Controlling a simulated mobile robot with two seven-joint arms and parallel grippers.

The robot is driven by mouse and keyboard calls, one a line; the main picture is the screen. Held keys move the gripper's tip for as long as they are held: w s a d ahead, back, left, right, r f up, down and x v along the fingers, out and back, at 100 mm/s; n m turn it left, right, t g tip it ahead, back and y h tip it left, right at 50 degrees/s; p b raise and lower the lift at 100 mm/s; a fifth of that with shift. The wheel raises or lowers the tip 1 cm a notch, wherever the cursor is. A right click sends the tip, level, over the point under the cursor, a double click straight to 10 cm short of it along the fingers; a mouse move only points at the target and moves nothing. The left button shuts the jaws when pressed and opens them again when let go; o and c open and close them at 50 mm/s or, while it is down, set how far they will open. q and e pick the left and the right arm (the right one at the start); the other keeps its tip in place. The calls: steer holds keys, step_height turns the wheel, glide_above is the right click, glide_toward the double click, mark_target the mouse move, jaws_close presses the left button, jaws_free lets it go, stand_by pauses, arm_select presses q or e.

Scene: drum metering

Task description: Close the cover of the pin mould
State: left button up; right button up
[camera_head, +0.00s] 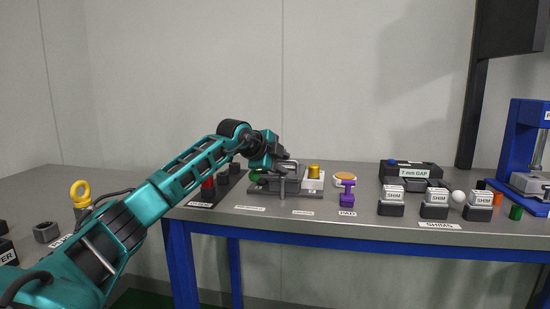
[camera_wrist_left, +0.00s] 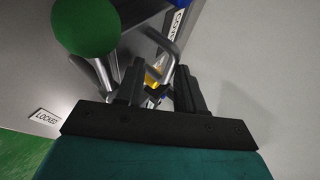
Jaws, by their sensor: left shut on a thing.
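A grey metal fixture that looks to be the pin mould (camera_head: 262,188) sits near the bench's front edge. A green ball knob (camera_head: 254,177) is at its left; in the left wrist view a green ball (camera_wrist_left: 85,25) on a metal rod is close to the camera. My left gripper (camera_head: 284,166) is over the fixture from behind and left. In the left wrist view its fingers (camera_wrist_left: 158,78) are shut on a bent metal handle (camera_wrist_left: 172,48), seemingly the cover's. The arm hides part of the mould, and I cannot tell the cover's angle. My right gripper is not in view.
A white block with a yellow knob (camera_head: 314,171) stands just right of the fixture. A purple piece (camera_head: 347,194) and several black shim holders (camera_head: 391,200) are further right. A blue press (camera_head: 525,155) stands at the far right. A "LOCKED" label (camera_wrist_left: 48,117) shows in the wrist view.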

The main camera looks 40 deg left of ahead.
arm_select(q)
steer(key=v, duration=1.3)
